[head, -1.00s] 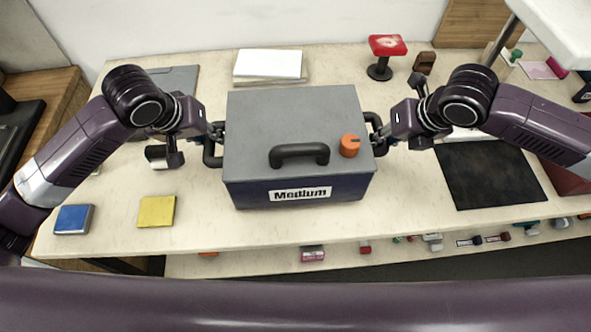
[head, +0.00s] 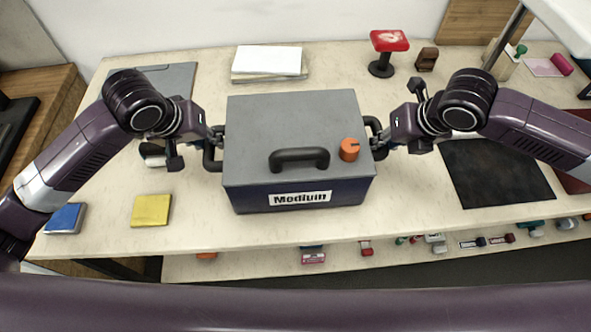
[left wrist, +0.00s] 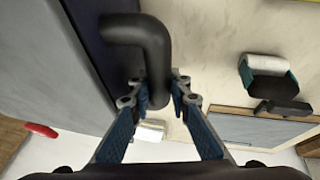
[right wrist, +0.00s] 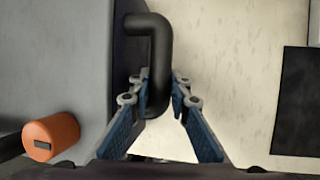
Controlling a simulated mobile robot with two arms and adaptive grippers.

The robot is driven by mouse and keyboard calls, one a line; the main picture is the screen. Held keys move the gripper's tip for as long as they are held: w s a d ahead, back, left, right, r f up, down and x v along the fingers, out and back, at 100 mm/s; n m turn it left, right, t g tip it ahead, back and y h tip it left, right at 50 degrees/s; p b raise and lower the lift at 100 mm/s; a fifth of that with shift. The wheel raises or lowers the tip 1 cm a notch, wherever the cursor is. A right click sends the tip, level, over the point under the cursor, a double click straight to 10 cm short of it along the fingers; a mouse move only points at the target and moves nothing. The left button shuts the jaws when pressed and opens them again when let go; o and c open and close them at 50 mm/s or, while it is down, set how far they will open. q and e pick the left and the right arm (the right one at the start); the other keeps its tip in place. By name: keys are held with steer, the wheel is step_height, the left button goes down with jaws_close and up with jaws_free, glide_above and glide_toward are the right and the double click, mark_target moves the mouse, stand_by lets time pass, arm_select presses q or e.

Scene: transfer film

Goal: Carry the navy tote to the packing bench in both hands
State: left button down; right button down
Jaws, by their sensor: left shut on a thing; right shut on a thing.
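The navy tote (head: 300,197) is in the middle of the head view. It has a grey lid (head: 260,120), a black top handle and a white "Medium" label. It looks level over the pale table; I cannot tell whether it touches it. My left gripper (head: 216,136) is shut on the tote's left side handle, a black bar that fills the upper middle of the left wrist view (left wrist: 150,45). My right gripper (head: 381,139) is shut on the right side handle, also clear in the right wrist view (right wrist: 158,50). An orange knob-like piece (head: 349,149) sits on the lid.
On the pale table (head: 240,233) lie a yellow pad (head: 151,210), a blue pad (head: 65,218), white papers (head: 268,62), a red-topped stand (head: 388,42) and a dark mat (head: 497,175). Several small items lie on a lower shelf along the front. A white panel overhangs at top right.

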arm_select(q)
steer(key=shift+w+f+b, duration=0.15)
steer(key=shift+f+b, duration=0.4)
steer(key=shift+b, duration=0.1)
arm_select(e)
steer(key=shift+w+f, duration=0.2)
steer(key=shift+f, duration=0.3)
arm_select(q)
steer(key=c, duration=2.1)
jaws_free()
steer(key=shift+f, duration=0.1)
arm_select(e)
steer(key=c, duration=2.1)
jaws_free()
steer(key=shift+s+f, duration=0.1)
steer(key=shift+s, duration=0.1)
arm_select(q)
steer(key=o, duration=0.3)
steer(key=shift+s, duration=0.25)
arm_select(e)
steer(key=o, duration=0.3)
steer(key=shift+s, duration=0.1)
arm_select(q)
steer(key=shift+s, duration=0.1)
arm_select(e)
steer(key=shift+s, duration=0.1)
arm_select(q)
steer(key=shift+r, duration=0.2)
